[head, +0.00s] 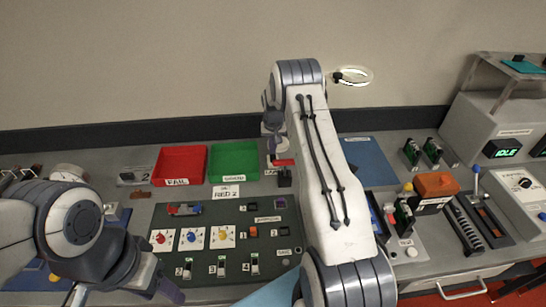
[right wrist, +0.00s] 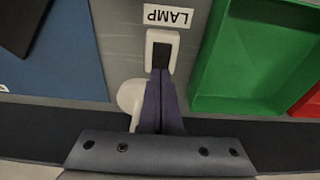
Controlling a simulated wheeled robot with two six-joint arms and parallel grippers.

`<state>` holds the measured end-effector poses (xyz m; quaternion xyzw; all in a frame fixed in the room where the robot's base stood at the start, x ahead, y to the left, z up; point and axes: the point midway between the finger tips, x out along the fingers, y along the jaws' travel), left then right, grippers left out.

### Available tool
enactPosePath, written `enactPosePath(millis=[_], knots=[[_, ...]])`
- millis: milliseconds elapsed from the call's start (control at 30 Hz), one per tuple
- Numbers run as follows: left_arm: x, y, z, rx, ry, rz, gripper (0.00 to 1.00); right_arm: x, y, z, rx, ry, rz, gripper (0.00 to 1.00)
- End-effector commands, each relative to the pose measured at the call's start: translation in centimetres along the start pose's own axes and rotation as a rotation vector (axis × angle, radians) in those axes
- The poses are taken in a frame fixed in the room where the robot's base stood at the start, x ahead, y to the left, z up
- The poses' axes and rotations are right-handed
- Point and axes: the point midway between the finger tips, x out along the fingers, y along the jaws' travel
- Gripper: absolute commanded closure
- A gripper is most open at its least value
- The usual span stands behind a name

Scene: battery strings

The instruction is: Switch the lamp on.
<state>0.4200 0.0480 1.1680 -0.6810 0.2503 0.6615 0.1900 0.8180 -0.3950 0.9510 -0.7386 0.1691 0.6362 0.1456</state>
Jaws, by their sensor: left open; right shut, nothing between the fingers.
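The lamp switch (right wrist: 161,50) is a white housing with a dark rocker, beside the LAMP label (right wrist: 168,16) in the right wrist view. My right gripper (right wrist: 160,74) is shut, with its purple fingertips at the lower edge of the switch; I cannot tell whether they touch. In the head view my right gripper (head: 271,142) is at the back of the bench, partly hidden by my arm. The lamp head (head: 354,76) is a round, bright-rimmed disc near the wall. My left gripper (head: 160,288) is open and empty at the lower left.
A red FAIL tray (head: 180,164) and a green tray (head: 234,162) stand left of my right gripper. A blue mat (head: 366,160) lies to its right. An orange block (head: 436,184) is further right.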

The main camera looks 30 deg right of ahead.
Motion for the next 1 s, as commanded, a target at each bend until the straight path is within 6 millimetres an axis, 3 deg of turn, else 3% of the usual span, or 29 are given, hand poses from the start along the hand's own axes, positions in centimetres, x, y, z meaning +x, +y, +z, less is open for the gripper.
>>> enactPosePath(millis=[633, 1000], knots=[[-3.2, 0.2, -0.2, 0.0, 0.0, 0.0, 0.46, -5.5, 0.0, -0.8, 0.0, 0.001, 0.0, 1.0], [-3.3, 0.2, -0.2, 0.0, 0.0, 0.0, 0.46, -5.9, 0.0, -0.9, 0.0, 0.001, 0.0, 1.0]])
